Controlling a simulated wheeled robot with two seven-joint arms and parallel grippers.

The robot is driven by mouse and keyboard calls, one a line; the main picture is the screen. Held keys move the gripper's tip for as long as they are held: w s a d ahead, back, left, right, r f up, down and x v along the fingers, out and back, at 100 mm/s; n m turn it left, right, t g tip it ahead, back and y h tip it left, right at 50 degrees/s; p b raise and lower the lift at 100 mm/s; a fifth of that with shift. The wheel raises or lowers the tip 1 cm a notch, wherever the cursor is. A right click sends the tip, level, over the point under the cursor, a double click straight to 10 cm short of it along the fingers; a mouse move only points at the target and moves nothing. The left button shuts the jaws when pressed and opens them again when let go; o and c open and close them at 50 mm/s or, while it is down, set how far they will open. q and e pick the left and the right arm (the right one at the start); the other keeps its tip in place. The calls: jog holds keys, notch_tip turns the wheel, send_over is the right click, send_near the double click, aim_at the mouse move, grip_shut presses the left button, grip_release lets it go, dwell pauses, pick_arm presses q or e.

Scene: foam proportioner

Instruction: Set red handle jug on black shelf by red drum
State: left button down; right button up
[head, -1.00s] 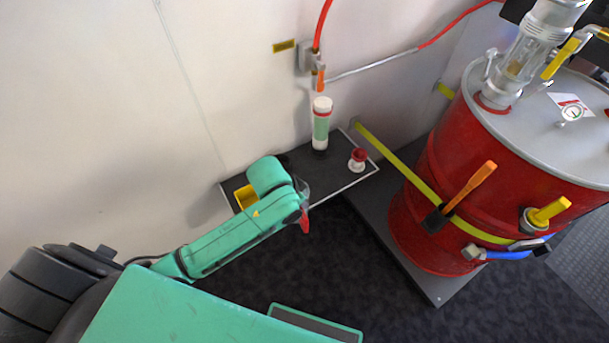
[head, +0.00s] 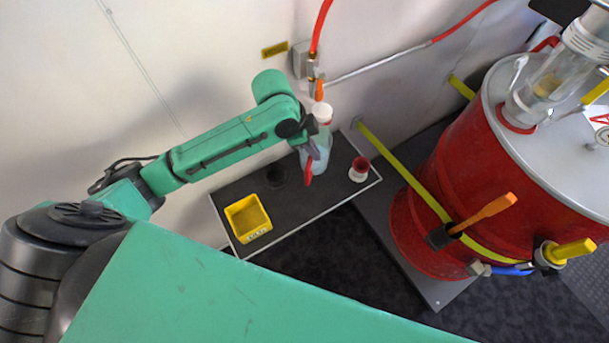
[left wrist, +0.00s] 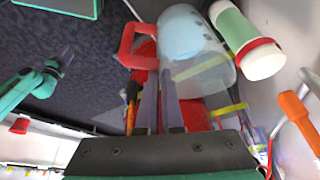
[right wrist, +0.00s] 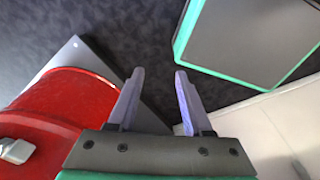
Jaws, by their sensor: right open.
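The jug (head: 320,160) has a clear body, bluish inside, and a red handle (head: 308,174). It is at the black shelf (head: 315,190), in front of the white-capped green bottle (head: 323,112). My left gripper (head: 305,150) is at the jug's handle side, shut on it. In the left wrist view the left fingers (left wrist: 161,85) are close together, with the clear jug (left wrist: 195,45) beyond them. I cannot tell whether its base touches the shelf. The red drum (head: 440,190) stands right of the shelf. My right gripper (right wrist: 157,90) is open and empty.
A small red-topped white item (head: 359,169) stands close right of the jug. A yellow strap (head: 400,165) runs from wall to drum.

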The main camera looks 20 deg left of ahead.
pick_arm(q)
notch_tip(320, 180, down, 17)
jog(key=shift+s+d, duration=0.15)
jog(key=shift+s, duration=0.3)
pick_arm(e)
jog(key=shift+s+d, duration=0.15)
jog(key=shift+s, duration=1)
pick_arm(q)
jog(key=c, duration=1.2)
grip_release()
jog(key=shift+f, duration=0.1)
jog(key=shift+c, duration=0.2)
jog(key=shift+o, duration=0.8)
pick_arm(e)
jog(key=shift+s, duration=0.15)
pick_arm(q)
jog(key=v, duration=1.2)
jog(key=shift+p, duration=0.35)
pick_arm(e)
jog(key=shift+r, duration=0.3)
